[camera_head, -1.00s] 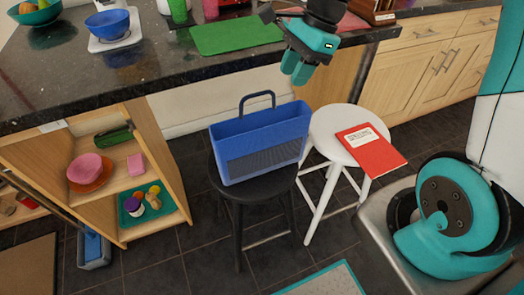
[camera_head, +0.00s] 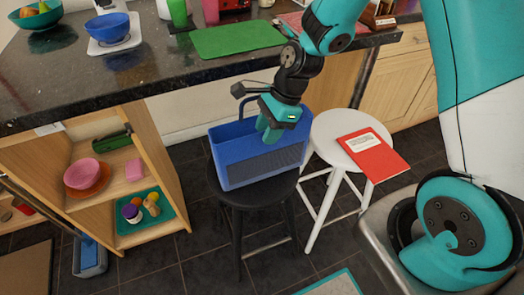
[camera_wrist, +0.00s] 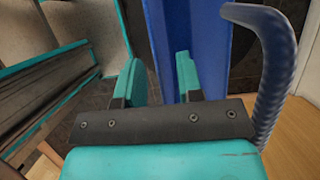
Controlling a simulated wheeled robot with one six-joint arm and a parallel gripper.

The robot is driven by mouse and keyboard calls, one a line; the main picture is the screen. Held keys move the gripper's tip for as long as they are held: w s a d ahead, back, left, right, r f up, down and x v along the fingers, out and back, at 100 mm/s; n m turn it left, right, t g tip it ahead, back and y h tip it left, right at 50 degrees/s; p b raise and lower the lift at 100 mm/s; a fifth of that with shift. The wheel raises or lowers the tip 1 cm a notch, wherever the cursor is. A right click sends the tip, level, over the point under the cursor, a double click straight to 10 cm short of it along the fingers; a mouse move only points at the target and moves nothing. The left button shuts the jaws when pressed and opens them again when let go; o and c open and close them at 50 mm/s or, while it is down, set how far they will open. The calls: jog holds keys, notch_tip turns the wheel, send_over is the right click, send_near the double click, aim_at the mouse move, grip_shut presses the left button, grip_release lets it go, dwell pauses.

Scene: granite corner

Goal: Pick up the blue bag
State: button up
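The blue bag (camera_head: 232,172) stands upright on the black stool (camera_head: 225,196), with its open top up and its dark handle (camera_head: 240,90) raised at the back. My gripper (camera_head: 268,133) points down at the bag's top, right of the handle, and its fingertips overlap the front wall in the head view. In the wrist view my gripper (camera_wrist: 158,75) has its two teal fingers apart. Part of the bag's blue wall (camera_wrist: 212,35) shows between and beyond them, and the handle (camera_wrist: 278,60) curves at the right. Whether the fingers touch the wall I cannot tell.
A white stool (camera_head: 330,135) with a red book (camera_head: 378,157) stands close right of the black stool. The dark counter (camera_head: 150,75) runs behind, with a green mat (camera_head: 235,40). An open wooden shelf (camera_head: 165,150) with several items stands at left.

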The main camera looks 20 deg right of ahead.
jog(key=shift+x, duration=1.2)
grip_shut()
dwell(0.5)
